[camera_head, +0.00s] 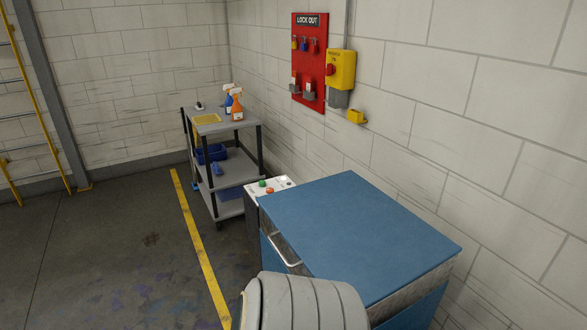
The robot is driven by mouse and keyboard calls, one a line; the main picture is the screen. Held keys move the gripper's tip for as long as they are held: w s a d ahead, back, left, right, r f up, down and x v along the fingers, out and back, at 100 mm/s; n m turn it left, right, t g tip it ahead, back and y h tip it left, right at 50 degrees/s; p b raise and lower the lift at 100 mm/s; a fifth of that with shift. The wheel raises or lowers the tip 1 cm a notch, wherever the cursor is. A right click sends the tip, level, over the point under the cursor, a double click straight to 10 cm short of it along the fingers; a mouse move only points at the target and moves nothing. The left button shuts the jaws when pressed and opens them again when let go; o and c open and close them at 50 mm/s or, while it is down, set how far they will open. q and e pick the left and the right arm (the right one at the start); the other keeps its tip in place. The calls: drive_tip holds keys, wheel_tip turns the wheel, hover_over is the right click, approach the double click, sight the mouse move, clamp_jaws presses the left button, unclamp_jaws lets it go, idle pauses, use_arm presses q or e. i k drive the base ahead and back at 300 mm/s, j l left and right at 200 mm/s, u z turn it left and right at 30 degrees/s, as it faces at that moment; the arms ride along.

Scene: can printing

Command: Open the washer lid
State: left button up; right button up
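The washer lid (355,230) is a flat blue panel lying shut on top of the washer, at the lower right of the head view. A silver bar handle (283,250) shows on the washer's left side, just below the lid's edge. A small control panel with green and orange buttons (270,187) is at the washer's far left corner. A rounded light grey part of my own arm is at the bottom edge and hides part of the washer's near side. Neither gripper is in view.
A grey shelf cart (228,171) stands behind the washer, with spray bottles (237,105) on top and a blue bin (211,153) below. A red lockout board (309,62) and yellow box (340,70) hang on the wall. Floor left of the yellow line (200,250) is clear.

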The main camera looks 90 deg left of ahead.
sight(341, 227)
drive_tip(key=u, duration=2.45)
